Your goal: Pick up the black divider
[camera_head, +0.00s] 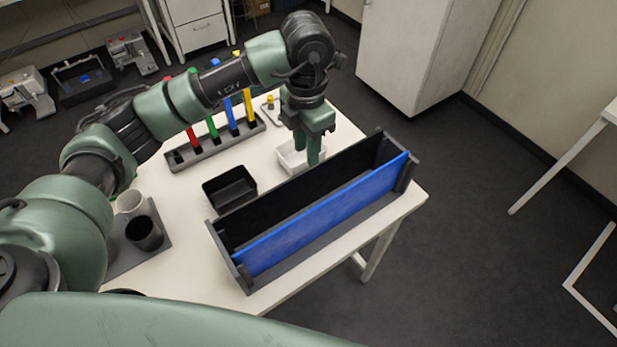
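A long dark rack (239,272) stands on the white table along its right-hand edge. A blue divider (325,215) stands upright in it on the near side. A black divider (290,198) appears to stand behind it on the far side, dark against the dark rack, so its edges are hard to tell. My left gripper (307,153) points down just beyond the rack's far side, over a small white bin. Its two fingers are apart with nothing seen between them. It does not visibly touch the black divider. My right gripper is out of view.
A white bin (287,159) lies under the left gripper, and a black bin (229,189) sits beside the rack. A holder (215,148) with red, green, blue and yellow sticks stands at the back. Cups (144,233) stand at the left. The table (190,272) is clear at front.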

